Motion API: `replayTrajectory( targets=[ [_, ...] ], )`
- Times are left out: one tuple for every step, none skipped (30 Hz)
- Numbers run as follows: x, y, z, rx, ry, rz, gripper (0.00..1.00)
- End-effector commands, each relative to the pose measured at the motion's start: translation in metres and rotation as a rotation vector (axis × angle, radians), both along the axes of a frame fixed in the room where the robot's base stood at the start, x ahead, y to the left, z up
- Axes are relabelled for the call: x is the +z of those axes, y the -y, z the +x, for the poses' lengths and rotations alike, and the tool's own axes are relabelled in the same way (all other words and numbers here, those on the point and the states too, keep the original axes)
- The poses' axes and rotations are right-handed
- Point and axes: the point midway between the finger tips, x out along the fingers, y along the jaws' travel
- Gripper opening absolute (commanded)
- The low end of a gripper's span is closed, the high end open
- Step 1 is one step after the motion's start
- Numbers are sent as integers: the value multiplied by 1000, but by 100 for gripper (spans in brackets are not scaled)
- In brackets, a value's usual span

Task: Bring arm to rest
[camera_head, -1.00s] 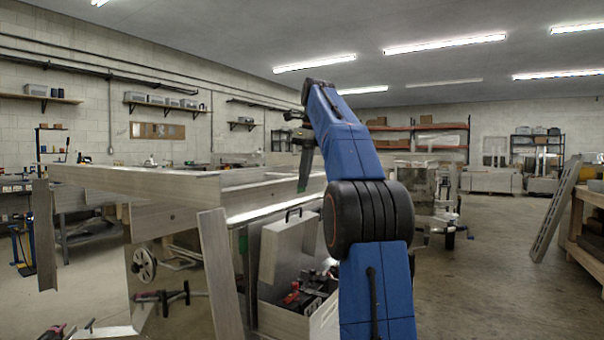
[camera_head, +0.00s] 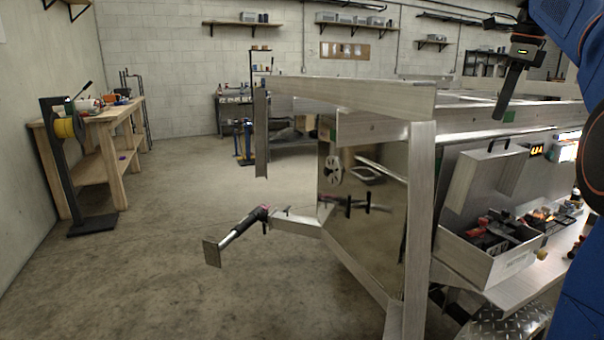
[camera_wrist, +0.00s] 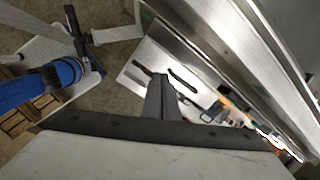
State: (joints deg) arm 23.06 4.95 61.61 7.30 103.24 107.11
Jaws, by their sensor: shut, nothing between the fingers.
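My blue arm (camera_head: 580,50) stands at the right edge of the head view, partly cut off by the frame. My gripper (camera_head: 508,112) hangs from it, pointing down, with its dark fingers shut and empty. In the picture it lies over the aluminium trailer frame (camera_head: 385,97), above an open toolbox (camera_head: 510,262); it appears apart from both. In the wrist view the shut fingers of my gripper (camera_wrist: 163,82) point toward the toolbox tools (camera_wrist: 185,78).
An upright aluminium post (camera_head: 420,200) stands at the trailer's front corner. The trailer's tongue (camera_head: 295,224) with a jack (camera_head: 240,232) sticks out left. A wooden workbench (camera_head: 95,125) and a stand with a yellow spool (camera_head: 68,128) are at far left. Open floor lies between.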

Motion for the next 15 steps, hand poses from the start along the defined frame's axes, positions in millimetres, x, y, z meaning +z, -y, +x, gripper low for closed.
replayTrajectory(
  targets=[
    [-6,-13,-10,69,9,-18,0],
    [-10,-20,-15,114,14,-30,0],
    [-16,-28,-21,175,20,-45,0],
    [-21,-35,-26,220,27,-59,0],
    [-26,-41,-31,266,31,-70,0],
    [-33,-49,-38,325,38,-88,0],
    [-38,-55,-43,372,44,-101,0],
    [-44,-61,-49,417,48,-114,0],
    [-52,-68,-57,477,56,-133,0],
    [-58,-74,-63,523,61,-147,0],
    [-64,-79,-69,568,65,-161,0],
    [-74,-86,-77,628,71,-179,0],
    [-80,-92,-84,674,76,-192,0],
    [-88,-97,-90,720,81,-207,0],
    [-97,-104,-99,780,87,-226,0]
  ],
)
